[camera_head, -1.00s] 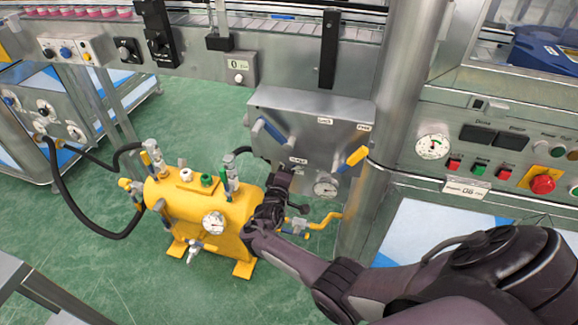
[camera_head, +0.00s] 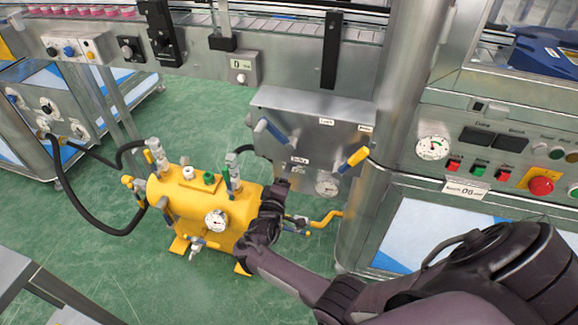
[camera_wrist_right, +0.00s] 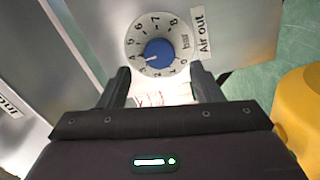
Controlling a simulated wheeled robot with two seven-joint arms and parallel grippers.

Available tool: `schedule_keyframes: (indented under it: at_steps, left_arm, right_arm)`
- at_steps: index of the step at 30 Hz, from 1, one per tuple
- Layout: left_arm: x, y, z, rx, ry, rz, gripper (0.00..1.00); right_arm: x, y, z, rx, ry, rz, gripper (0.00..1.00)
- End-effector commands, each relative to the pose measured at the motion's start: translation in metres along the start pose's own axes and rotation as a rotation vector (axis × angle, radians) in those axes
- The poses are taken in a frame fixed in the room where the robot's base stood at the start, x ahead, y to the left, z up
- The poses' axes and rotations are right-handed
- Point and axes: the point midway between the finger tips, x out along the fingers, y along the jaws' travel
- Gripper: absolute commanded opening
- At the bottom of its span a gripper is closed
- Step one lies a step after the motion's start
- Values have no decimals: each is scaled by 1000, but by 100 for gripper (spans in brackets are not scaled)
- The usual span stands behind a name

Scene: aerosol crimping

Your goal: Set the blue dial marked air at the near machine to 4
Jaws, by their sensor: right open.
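In the right wrist view, the blue dial (camera_wrist_right: 158,52) sits on a round white scale plate beside a label reading "Air out" (camera_wrist_right: 201,34). The scale appears turned over in this view. The knob's white mark points left, seemingly at the 4. My right gripper (camera_wrist_right: 162,88) is open, with its two fingers apart just below the dial and nothing between them. In the head view, my right gripper (camera_head: 282,186) is at the lower edge of the grey panel (camera_head: 300,135), under the "Air out" label, and hides the dial. My left gripper is not in view.
A yellow tank (camera_head: 180,215) with hoses and valves stands left of my right arm. A steel post (camera_head: 400,90) stands to the right.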

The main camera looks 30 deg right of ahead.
Motion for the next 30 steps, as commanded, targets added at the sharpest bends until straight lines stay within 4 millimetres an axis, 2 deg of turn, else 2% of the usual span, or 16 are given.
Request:
schedule_keyframes:
  at_steps: [3, 7, 23, 26, 29, 30]
  left_arm:
    - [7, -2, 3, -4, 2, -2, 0]
    - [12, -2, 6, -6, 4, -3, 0]
    - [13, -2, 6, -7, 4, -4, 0]
    - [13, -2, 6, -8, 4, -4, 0]
    - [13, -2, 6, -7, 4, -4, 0]
    - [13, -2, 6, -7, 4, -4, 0]
  right_arm:
    - [-17, 1, 0, 0, 1, 0, 59]
    - [-25, 0, 0, -1, 0, 0, 59]
    - [-26, 0, 0, 1, 0, -1, 59]
    - [-29, -13, 6, 34, 2, -53, 59]
    - [-41, -51, 21, 131, 5, -212, 59]
    - [-51, -72, 29, 185, 0, -309, 59]
